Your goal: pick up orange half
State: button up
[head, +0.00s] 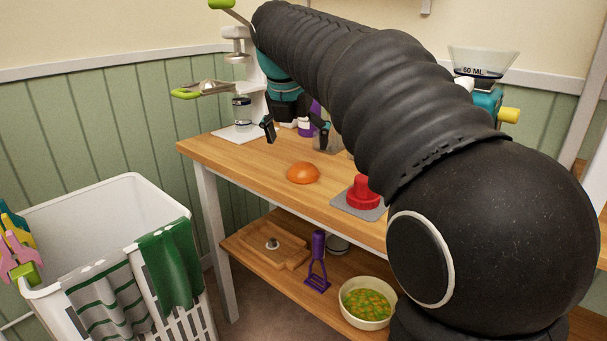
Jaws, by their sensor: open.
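My gripper (296,134) is open and empty. It hangs above the table behind the orange half, with its two dark fingers spread apart and pointing down. The fingers are apart from the orange half. My black arm covers the right part of the table.
A red object (364,193) on a grey mat stands right of the orange half. A white press stand (249,95) with green handles is at the back left. The lower shelf holds a bowl of vegetables (367,302) and a purple masher (318,262). A white laundry basket (107,200) stands left.

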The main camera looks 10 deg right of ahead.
aim_at(302, 165)
jog(key=shift+s+b+x, duration=0.2)
jog(key=shift+b+x, duration=0.35)
jog(key=shift+x, duration=3.15)
jog(key=c, duration=1.4)
jog(key=shift+o, duration=0.2)
notch_tip(302, 165, up, 4)
jog(key=shift+r+p, duration=0.1)
jog(key=shift+p, duration=0.45)
jog(key=s+d+r, duration=0.6)
jog(key=d, duration=0.4)
jog(key=shift+r+p, duration=0.3)
jog(key=shift+r, duration=0.1)
jog(key=shift+d, duration=0.1)
